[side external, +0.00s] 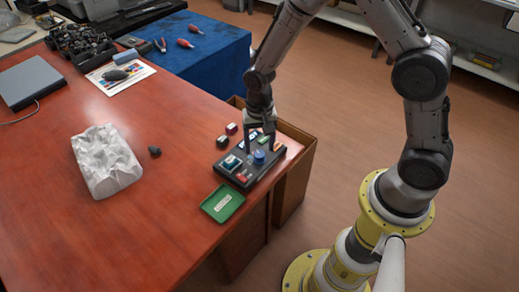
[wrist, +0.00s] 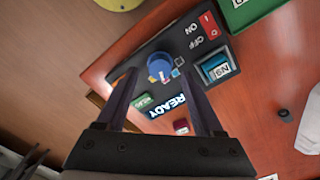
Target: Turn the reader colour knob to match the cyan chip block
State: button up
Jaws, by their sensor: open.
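The reader (side external: 246,182) is a dark box near the table's right edge. Its blue knob (side external: 259,157) also shows in the wrist view (wrist: 159,66), with small coloured squares beside it. A teal-sided block with a white label, apparently the cyan chip block (side external: 232,162), sits in the reader's slot; it also shows in the wrist view (wrist: 216,69). My gripper (side external: 260,150) is open above the reader, its fingers pointing down on either side of the knob. In the wrist view, the fingers (wrist: 160,77) frame the knob with gaps; contact is not visible. The knob's pointer is unclear.
The reader has a red ON/OFF switch (wrist: 208,25) and a READY display (wrist: 166,107). A green tray (side external: 222,204) lies in front. Two small blocks, one magenta (side external: 231,128) and one dark green (side external: 222,142), stand behind. A white crumpled-looking block (side external: 105,161) lies left.

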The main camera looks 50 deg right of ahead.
aim_at(260, 156)
jog(key=shift+f, duration=1.3)
jog(key=shift+c, duration=0.3)
grip_shut()
